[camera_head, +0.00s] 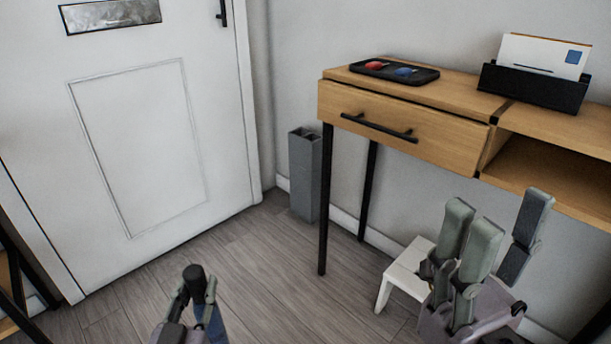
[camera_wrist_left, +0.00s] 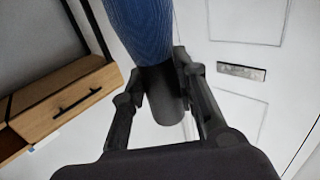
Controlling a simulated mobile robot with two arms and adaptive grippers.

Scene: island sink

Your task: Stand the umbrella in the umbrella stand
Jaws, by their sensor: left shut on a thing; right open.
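The umbrella has a blue canopy and a dark handle. Its handle (camera_head: 194,276) shows at the bottom of the head view, with a bit of blue canopy below it. My left gripper (camera_head: 197,296) is shut on the umbrella. In the left wrist view the blue canopy (camera_wrist_left: 146,28) fills the top middle, and the fingers close around it near the dark handle. The grey, tall umbrella stand (camera_head: 304,178) stands on the floor against the wall, apart from the umbrella, with open compartments on top. My right gripper (camera_head: 495,245) is open and empty at the lower right.
A wooden console table (camera_head: 410,130) with thin black legs stands right of the stand. It holds a black tray (camera_head: 395,71) and a letter holder (camera_head: 533,88). A white stool (camera_head: 408,275) is under it. A white door (camera_head: 140,140) is at left. Floor before the stand is clear.

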